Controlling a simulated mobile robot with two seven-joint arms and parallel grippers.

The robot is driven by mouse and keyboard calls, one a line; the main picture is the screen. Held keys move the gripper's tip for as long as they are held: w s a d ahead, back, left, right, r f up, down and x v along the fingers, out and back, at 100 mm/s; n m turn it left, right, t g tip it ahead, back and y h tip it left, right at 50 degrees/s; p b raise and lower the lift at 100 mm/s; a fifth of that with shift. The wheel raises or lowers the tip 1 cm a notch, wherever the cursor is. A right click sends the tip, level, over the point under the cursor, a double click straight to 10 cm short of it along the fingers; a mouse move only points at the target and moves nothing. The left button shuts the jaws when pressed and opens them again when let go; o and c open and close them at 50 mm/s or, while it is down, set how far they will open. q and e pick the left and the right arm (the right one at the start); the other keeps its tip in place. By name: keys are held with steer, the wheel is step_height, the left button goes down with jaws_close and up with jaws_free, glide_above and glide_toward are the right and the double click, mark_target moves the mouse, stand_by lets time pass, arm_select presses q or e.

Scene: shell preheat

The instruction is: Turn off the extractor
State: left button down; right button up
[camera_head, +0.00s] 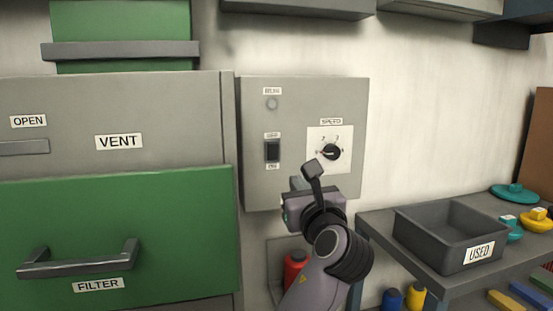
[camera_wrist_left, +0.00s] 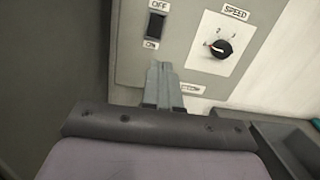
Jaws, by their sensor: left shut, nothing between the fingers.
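The grey control box (camera_head: 305,100) is on the wall, right of the vent cabinet. Its black rocker switch (camera_head: 272,150) also shows in the wrist view (camera_wrist_left: 156,26), with OFF marked above it and ON below. A black SPEED dial (camera_head: 331,152) on a white plate is to its right; it also shows in the wrist view (camera_wrist_left: 221,48). A small round lamp (camera_head: 272,103) above the switch looks grey. My left gripper (camera_head: 298,185) is in front of the box's lower part. Its fingers (camera_wrist_left: 161,70) are shut and empty, just below the switch. Contact with the panel cannot be told.
The vent cabinet (camera_head: 180,110) and green FILTER drawer (camera_head: 190,215) with a protruding handle (camera_head: 85,262) stand left. A grey USED bin (camera_head: 430,245) sits on a shelf at right.

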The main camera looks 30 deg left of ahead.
mark_target(273, 147)
arm_select(q)
steer(key=shift+s+a+r+g+y, duration=0.1)
steer(key=shift+s+r+g+y, duration=0.1)
steer(key=shift+r, duration=0.25)
steer(key=shift+s+r+g+y, duration=0.1)
steer(key=shift+s+r+y, duration=0.1)
steer(key=shift+r, duration=0.2)
steer(key=shift+w, duration=0.1)
steer(key=x, duration=1.4)
